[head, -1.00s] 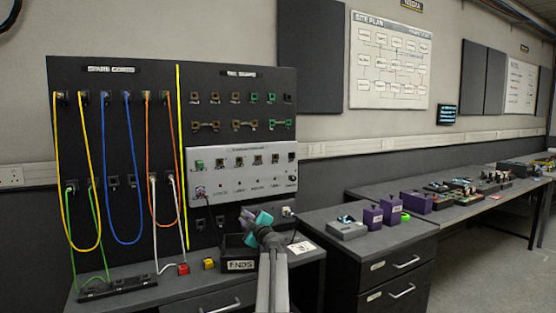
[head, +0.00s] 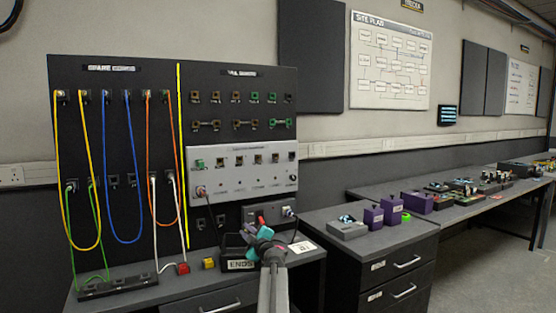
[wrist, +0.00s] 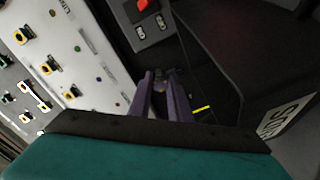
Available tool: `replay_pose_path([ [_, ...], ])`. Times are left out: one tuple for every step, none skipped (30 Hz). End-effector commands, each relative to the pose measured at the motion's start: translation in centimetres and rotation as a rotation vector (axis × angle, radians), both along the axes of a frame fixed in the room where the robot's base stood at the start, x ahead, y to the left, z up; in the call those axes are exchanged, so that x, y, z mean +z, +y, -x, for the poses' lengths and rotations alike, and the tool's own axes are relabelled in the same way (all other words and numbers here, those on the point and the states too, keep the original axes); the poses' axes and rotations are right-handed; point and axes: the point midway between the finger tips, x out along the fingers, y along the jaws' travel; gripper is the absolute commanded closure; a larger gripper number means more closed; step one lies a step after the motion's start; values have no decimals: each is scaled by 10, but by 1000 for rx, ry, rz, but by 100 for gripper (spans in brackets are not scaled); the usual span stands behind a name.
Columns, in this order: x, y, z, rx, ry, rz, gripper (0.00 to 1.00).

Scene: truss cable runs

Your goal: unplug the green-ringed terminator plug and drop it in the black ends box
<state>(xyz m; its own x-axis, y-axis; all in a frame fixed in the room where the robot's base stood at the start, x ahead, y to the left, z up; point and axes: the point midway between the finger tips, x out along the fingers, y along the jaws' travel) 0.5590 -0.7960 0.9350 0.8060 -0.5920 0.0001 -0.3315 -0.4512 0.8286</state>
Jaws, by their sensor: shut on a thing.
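My gripper (head: 262,236) has teal parts and sits low at the right of the black ends box (head: 232,243), partly over its right end in the head view. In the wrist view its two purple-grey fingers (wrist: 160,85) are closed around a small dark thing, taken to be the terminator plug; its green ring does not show. The box, labelled ENDS, stands on the bench under the board. In the wrist view a dark box wall (wrist: 225,45) with a pale label is at the right of the fingers.
The grey panel (head: 240,180) with several sockets is behind the gripper. Cables hang at the left.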

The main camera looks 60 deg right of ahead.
Motion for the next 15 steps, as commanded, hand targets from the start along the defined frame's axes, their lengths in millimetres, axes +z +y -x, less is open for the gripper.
replay_pose_path([
  [0,0,0,0,0,0,100],
  [0,0,0,-1,-1,0,100],
  [0,0,0,-1,-1,0,100],
  [0,0,0,-1,-1,0,100],
  [0,0,0,-1,-1,0,100],
  [0,0,1,-1,-1,0,100],
  [0,0,1,-1,-1,0,100],
  [0,0,1,-1,-1,0,80],
  [0,0,1,-1,-1,0,73],
  [0,0,1,-1,-1,0,68],
  [0,0,1,-1,-1,0,63],
  [0,-1,1,-1,-1,0,61],
  [0,-1,1,-1,0,0,61],
  [0,-1,1,-1,0,0,61],
  [0,-1,1,-1,0,0,61],
])
